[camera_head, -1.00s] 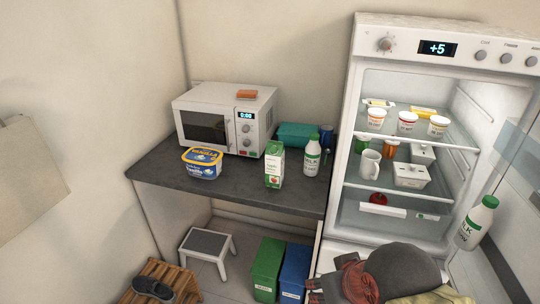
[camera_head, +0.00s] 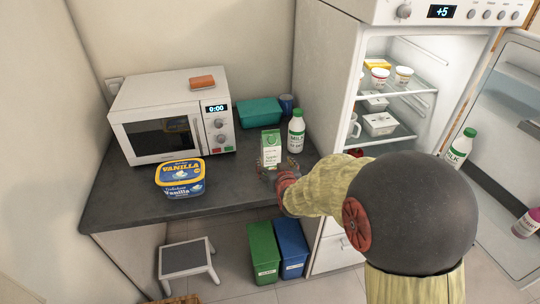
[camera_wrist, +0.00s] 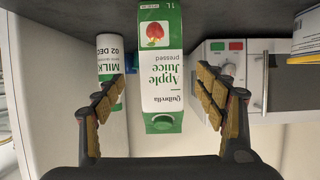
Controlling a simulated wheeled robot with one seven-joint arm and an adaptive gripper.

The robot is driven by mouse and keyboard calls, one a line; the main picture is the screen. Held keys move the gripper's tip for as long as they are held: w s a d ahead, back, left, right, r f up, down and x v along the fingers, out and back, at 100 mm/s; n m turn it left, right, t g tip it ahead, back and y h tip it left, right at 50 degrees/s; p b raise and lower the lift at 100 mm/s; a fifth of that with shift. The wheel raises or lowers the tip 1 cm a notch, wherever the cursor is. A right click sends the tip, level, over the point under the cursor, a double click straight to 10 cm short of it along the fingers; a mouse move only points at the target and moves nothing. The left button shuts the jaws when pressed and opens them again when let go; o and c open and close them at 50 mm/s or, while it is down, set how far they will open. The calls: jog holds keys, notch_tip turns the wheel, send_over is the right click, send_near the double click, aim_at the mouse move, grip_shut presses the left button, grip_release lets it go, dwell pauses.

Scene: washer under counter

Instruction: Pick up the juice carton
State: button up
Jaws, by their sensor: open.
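The juice carton (camera_head: 271,148), white and green with an apple picture, stands upright on the dark counter. In the wrist view the carton (camera_wrist: 161,65) appears upside down, with its green cap toward me. My gripper (camera_head: 272,170) is at the counter's front edge, close in front of the carton. In the wrist view my gripper's (camera_wrist: 160,100) two padded fingers are spread apart, with the carton between and beyond them. I see clear gaps on both sides, with no finger touching it. The carton's lower part is partly hidden by my gripper in the head view.
A milk bottle (camera_head: 296,132) stands just right of the carton. A teal box (camera_head: 260,112) and a dark blue cup (camera_head: 286,103) are behind. A microwave (camera_head: 170,118) and a vanilla ice cream tub (camera_head: 180,180) are left. The fridge (camera_head: 325,70) stands open at right.

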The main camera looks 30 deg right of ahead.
aim_at(271, 156)
jog(key=b+x, duration=0.2)
jog(key=x, duration=0.5)
jog(key=shift+w, duration=0.3)
grip_shut()
dwell(0.8)
jog(key=shift+r, duration=0.2)
